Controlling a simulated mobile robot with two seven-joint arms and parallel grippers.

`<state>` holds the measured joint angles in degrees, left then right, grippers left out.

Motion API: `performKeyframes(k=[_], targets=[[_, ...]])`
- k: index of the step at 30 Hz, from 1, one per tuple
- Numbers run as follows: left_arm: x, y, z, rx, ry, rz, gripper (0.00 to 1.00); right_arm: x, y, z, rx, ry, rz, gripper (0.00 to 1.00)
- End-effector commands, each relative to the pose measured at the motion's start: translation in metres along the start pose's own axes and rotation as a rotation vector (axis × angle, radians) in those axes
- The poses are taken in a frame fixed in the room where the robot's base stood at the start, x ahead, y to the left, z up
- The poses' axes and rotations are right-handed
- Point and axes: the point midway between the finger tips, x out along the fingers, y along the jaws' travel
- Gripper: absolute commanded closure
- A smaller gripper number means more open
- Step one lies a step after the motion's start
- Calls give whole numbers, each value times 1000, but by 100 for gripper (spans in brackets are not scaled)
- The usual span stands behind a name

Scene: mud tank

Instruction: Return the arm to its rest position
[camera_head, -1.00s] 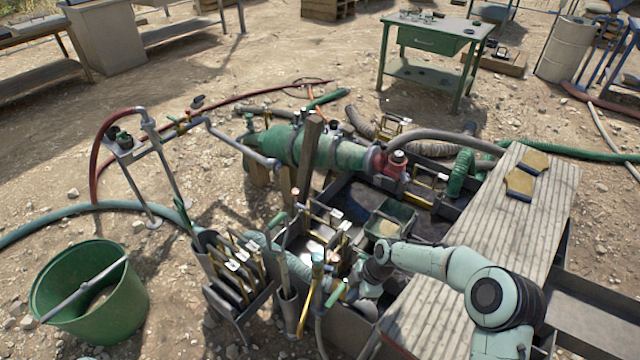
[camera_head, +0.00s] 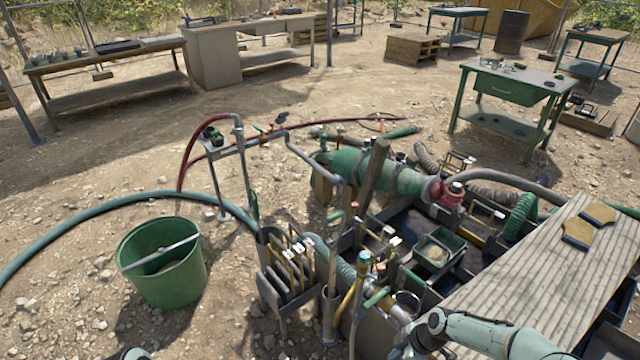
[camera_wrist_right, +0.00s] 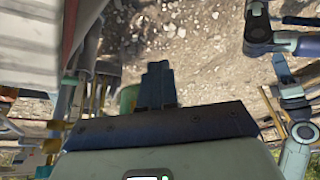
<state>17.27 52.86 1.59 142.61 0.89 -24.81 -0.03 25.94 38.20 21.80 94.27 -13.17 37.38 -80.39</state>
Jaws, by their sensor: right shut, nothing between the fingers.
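My right arm (camera_head: 490,335) enters the head view at the bottom right, its pale links low beside the striped plank table. Its gripper cannot be made out in that view. In the right wrist view my right gripper (camera_wrist_right: 157,75) shows as dark fingers close together, shut and empty, over stony ground. A small piece of what may be my left arm (camera_head: 130,353) shows at the bottom edge of the head view. I cannot make out my left gripper.
A mud tank with a green pump (camera_head: 400,180) and a rack of tools (camera_head: 290,265) stands left of the plank table (camera_head: 545,280). A green bucket (camera_head: 160,265) stands on the ground at left. Hoses cross the dirt.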

Motion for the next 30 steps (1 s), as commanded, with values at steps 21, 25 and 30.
performKeyframes(k=[21, 25, 30], targets=[[-16, 5, 2, 1, 0, 0, 57, 125, -290, 48, 1696, -126, 40, 100], [-45, 13, 8, 2, -15, -2, 57, 97, -291, 36, 1691, -135, 28, 100], [-82, 24, 12, 2, -34, -5, 57, 61, -292, 21, 1689, -152, 13, 100]])
